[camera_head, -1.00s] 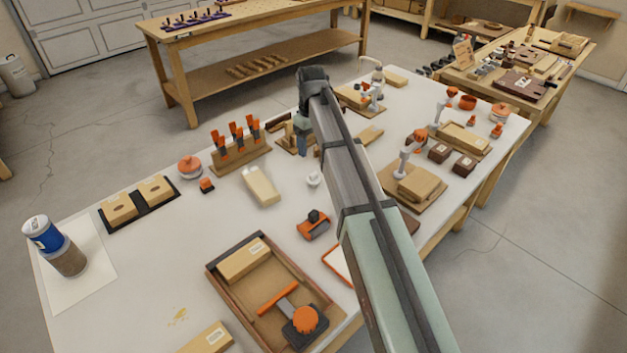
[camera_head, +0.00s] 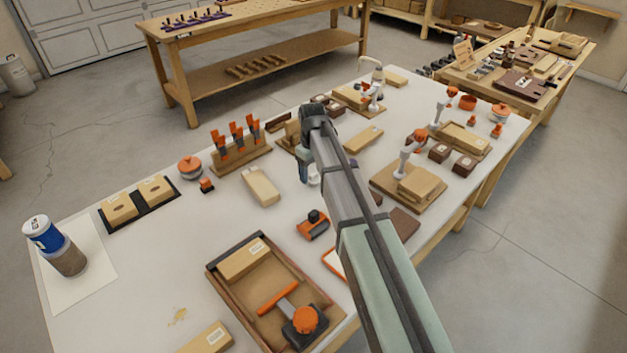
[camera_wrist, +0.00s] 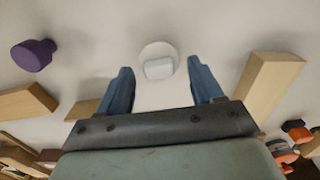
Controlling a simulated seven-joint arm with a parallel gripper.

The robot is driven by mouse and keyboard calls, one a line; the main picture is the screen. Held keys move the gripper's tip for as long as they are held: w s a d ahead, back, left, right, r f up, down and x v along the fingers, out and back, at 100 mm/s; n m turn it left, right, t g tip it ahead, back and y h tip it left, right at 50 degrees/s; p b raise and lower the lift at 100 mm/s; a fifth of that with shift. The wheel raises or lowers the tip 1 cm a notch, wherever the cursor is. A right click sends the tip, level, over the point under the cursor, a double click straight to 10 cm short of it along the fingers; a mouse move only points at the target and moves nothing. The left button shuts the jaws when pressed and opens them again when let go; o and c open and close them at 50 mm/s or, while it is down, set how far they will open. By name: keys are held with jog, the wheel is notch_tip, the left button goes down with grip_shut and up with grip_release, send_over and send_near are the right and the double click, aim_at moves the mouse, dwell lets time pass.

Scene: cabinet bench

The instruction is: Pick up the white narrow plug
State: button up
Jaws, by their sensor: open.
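The white narrow plug (camera_wrist: 158,68) lies on the white tabletop in the wrist view, a round base with a small raised block on it. It appears between and just beyond the tips of my gripper (camera_wrist: 160,80), whose two blue fingers are spread apart with nothing held. In the head view the plug (camera_head: 315,178) is mostly hidden behind my gripper (camera_head: 304,170), which points down above the table. I cannot tell the exact height of the fingertips over the plug.
A pale wooden block (camera_wrist: 270,85) stands right of the fingers in the wrist view, and a purple knob (camera_wrist: 34,55) lies to the left. An orange-and-black tool (camera_head: 312,225) and a cream block (camera_head: 261,186) lie near my gripper.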

jog(key=shift+f, duration=0.95)
jog(key=shift+c, duration=0.2)
jog(key=c, duration=0.8)
